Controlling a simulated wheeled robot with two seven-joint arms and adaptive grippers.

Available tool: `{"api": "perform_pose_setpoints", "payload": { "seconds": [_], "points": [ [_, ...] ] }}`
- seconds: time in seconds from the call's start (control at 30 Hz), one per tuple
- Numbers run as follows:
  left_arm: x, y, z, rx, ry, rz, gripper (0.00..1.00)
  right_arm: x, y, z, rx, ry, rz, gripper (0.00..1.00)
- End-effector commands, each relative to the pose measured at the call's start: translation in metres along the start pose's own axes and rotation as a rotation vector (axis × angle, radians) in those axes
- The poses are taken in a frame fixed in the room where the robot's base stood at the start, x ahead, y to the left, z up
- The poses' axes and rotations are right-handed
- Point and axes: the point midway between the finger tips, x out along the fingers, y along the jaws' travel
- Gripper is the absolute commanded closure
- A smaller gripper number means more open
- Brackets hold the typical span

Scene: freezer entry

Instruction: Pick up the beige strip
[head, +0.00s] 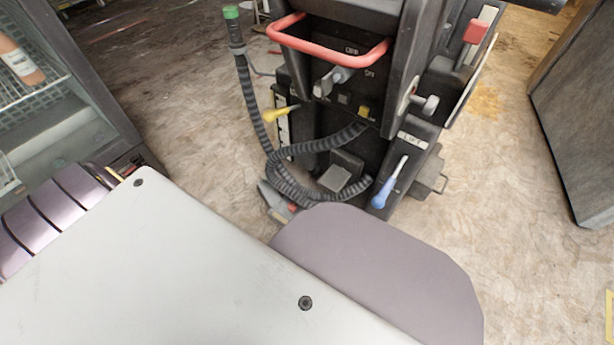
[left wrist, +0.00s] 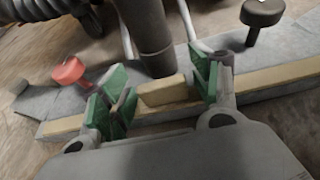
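A short beige strip (left wrist: 163,91) shows in the left wrist view, between the green pads of my left gripper (left wrist: 160,88). The gripper's fingers are spread, one on each side of the strip. Whether the pads touch its ends is not clear. The strip lies against a long grey beam (left wrist: 290,92) with a beige band along its front. The left gripper and the strip cannot be made out in the head view. My right gripper is in neither view.
In the left wrist view, a dark post (left wrist: 150,40) rises behind the strip, with a red knob (left wrist: 68,71) to the left and a black knob (left wrist: 262,12) to the right. In the head view, a black machine (head: 345,110) has a red handle (head: 325,45) and corrugated hose (head: 252,100).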

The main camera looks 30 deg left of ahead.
Motion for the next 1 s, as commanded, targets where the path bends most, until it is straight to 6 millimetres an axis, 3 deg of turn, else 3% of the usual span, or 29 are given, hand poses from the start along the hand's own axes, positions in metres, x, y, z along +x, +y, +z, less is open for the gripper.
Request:
{"api": "perform_pose_setpoints", "payload": {
  "seconds": [0.07, 0.4, 1.0],
  "points": [
    [0.0, 0.0, 0.0, 0.0, 0.0, 0.0, 0.52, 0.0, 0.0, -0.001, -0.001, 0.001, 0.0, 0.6],
    [0.0, 0.0, 0.0, 0.0, 0.0, 0.0, 0.96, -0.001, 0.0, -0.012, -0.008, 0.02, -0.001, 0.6],
    [-0.003, 0.0, 0.009, -0.001, -0.001, 0.0, 0.96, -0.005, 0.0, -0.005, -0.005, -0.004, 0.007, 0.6]
  ]
}}
